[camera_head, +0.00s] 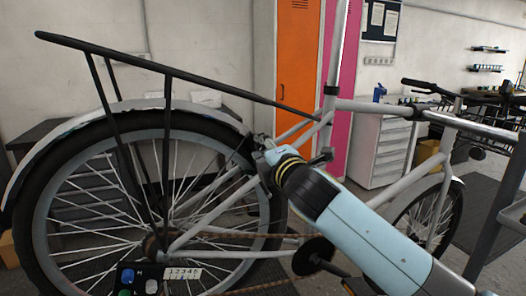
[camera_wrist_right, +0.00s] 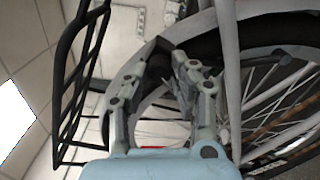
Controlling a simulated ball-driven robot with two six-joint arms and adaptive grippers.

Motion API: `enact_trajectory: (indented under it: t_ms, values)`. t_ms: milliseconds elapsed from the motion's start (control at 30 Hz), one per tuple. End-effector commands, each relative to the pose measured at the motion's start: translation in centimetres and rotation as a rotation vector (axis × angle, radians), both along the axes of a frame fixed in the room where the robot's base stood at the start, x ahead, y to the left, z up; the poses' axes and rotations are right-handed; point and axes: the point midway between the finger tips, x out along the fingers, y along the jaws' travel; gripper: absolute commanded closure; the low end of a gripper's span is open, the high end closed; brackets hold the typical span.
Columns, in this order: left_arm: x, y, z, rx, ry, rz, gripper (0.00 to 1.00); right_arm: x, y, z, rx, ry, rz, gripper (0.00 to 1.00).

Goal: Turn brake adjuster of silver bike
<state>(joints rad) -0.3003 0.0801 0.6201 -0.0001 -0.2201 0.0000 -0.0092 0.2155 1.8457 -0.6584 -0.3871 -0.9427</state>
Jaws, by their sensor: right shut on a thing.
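The silver bike (camera_head: 370,107) stands across the head view, with its rear wheel (camera_head: 55,190) at the left and its black rear rack (camera_head: 170,72) above the wheel. My right arm comes in from the lower right, and my right gripper (camera_head: 268,154) is at the bike's rear brake area, beside the wheel's upper right rim. In the right wrist view my right gripper (camera_wrist_right: 170,65) has its fingertips close together on a small part by the rear wheel. That part is mostly hidden, so I cannot make out the brake adjuster clearly. My left gripper is out of view.
The rack also shows at the left of the right wrist view (camera_wrist_right: 75,100). An orange locker (camera_head: 297,60) and a grey drawer cabinet (camera_head: 380,150) stand behind the bike. Another dark bike (camera_head: 485,110) is at the right. Frame tubes and spokes surround my right gripper closely.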

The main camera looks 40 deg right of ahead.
Motion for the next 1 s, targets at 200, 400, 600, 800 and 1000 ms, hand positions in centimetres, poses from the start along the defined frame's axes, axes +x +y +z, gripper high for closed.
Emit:
enact_trajectory:
  t_ms: [200, 400, 600, 800, 1000]
  values:
    - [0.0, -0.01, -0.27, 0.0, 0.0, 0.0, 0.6, -0.01, -0.02, -0.12, 0.074, -0.016, 0.0, 1.0]
    - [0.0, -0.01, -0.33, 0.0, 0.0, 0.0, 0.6, -0.02, -0.03, -0.1, 0.101, -0.021, -0.001, 1.0]
    - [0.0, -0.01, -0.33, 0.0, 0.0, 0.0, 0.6, -0.02, -0.03, -0.1, 0.104, -0.022, -0.002, 1.0]
    - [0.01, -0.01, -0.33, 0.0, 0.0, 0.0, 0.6, -0.02, -0.03, -0.11, 0.103, -0.022, -0.002, 0.73]
    - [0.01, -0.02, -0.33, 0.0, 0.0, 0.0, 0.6, -0.02, -0.02, -0.07, 0.103, -0.023, 0.0, 0.53]
